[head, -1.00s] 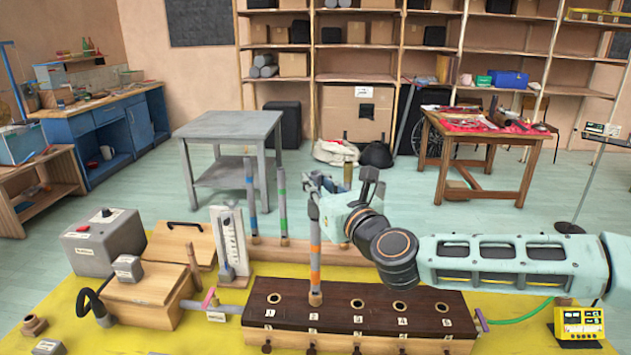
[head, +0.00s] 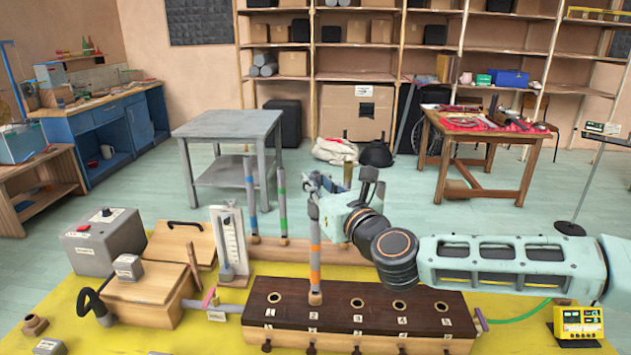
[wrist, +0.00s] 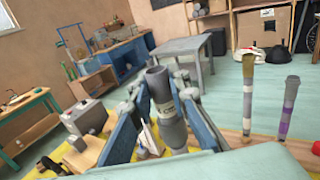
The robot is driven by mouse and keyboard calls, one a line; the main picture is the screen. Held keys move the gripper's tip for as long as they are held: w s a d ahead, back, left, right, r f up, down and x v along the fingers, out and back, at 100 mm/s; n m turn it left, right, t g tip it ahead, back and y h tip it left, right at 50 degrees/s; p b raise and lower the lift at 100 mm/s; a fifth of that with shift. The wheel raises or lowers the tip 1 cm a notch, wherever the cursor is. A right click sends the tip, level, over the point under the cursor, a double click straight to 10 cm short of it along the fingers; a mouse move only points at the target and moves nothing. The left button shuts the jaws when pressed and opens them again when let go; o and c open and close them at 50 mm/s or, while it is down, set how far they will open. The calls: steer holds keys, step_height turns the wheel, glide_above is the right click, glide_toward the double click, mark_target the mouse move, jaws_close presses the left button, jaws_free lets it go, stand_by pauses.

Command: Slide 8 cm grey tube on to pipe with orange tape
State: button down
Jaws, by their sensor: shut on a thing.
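The pipe with orange tape (head: 315,268) stands upright in the hole marked 2 of a dark-topped wooden box (head: 385,309). My gripper (head: 314,187) is at the top of this pipe and comes in from the right. In the wrist view my gripper (wrist: 164,108) is shut on a grey tube (wrist: 172,130) with a pale label and an open top end. The tube is roughly upright and in line with the pipe. The fingers hide part of it, so I cannot tell how far it sits over the pipe.
Blue-taped (head: 250,200) and green-taped (head: 283,205) pipes stand on a wooden rail behind the box. A white gauge stand (head: 231,245) and a grey control box (head: 104,242) are at the left. The box's other numbered holes are empty. A yellow meter (head: 578,322) sits at the right.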

mark_target(315, 206)
steer(key=shift+f+b, duration=1.2)
steer(key=shift+f, duration=0.45)
steer(key=c, duration=1.8)
jaws_free()
steer(key=shift+o, duration=0.2)
steer(key=v, duration=0.7)
steer(key=shift+s, duration=0.25)
steer(key=shift+d+f, duration=0.1)
